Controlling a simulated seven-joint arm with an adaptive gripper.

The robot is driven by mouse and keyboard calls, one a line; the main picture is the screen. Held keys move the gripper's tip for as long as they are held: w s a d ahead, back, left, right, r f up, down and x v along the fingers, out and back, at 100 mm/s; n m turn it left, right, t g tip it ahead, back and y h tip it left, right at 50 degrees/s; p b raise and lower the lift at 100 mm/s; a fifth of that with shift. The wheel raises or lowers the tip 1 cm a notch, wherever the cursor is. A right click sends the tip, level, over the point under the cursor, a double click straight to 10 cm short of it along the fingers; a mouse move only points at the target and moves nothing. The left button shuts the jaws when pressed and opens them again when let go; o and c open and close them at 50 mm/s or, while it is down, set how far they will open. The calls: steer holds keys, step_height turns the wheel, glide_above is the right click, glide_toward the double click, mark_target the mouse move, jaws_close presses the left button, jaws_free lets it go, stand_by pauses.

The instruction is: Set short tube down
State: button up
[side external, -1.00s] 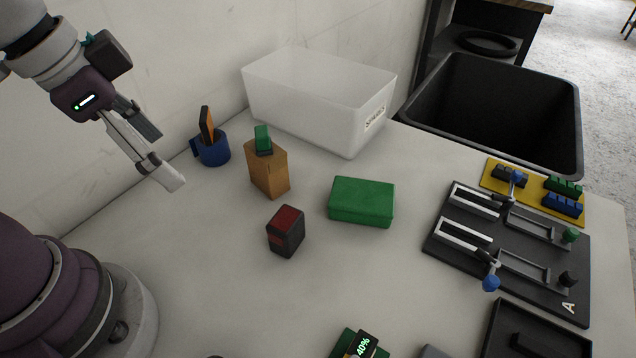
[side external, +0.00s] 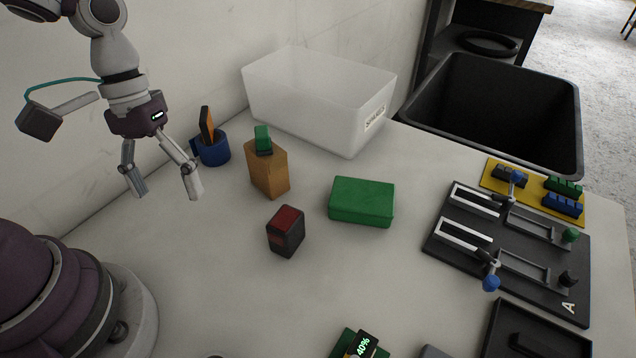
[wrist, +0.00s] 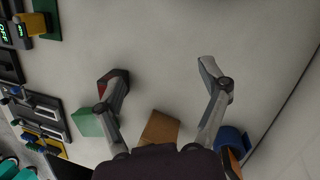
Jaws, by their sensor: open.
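My gripper (side external: 165,190) is open and empty above the left part of the table, in front of the blue cup. In the wrist view its fingers (wrist: 160,75) are spread wide with only bare table between the tips. I cannot make out a short tube in any view. A blue cup (side external: 214,154) with an orange and black item (side external: 206,124) in it stands by the wall. A tan block (side external: 269,178) with a green-topped piece (side external: 263,139) on it stands to its right; the tan block (wrist: 160,128) also shows in the wrist view.
A dark red-topped block (side external: 286,232) and a green box (side external: 361,202) stand mid-table. A translucent bin (side external: 300,100) is at the back, with a black tub (side external: 500,150) beyond. A black fixture board (side external: 520,240) lies right. The table's left part is clear.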

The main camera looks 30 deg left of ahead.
steer(key=f+n+g+h, duration=0.1)
steer(key=s+d+f+n+g+h, duration=0.1)
steer(key=f, duration=0.1)
steer(key=s+d+f+g+h, duration=0.1)
steer(key=f, duration=0.1)
steer(key=shift+n+g, duration=0.3)
steer(key=shift+n, duration=0.1)
steer(key=s+d+f+n+g+h, duration=0.1)
steer(key=h, duration=0.1)
steer(key=s+d+f+n+g+h, duration=0.1)
steer(key=d+f+n+h, duration=0.1)
steer(key=shift+s+d+h, duration=0.15)
steer(key=shift+s+h, duration=0.15)
steer(key=shift+s+d+f+n+h, duration=0.15)
steer(key=shift+d+n+h, duration=0.15)
steer(key=shift+n+h, duration=0.15)
steer(key=x, duration=1)
steer(key=shift+d, duration=0.4)
steer(key=c, duration=1.3)
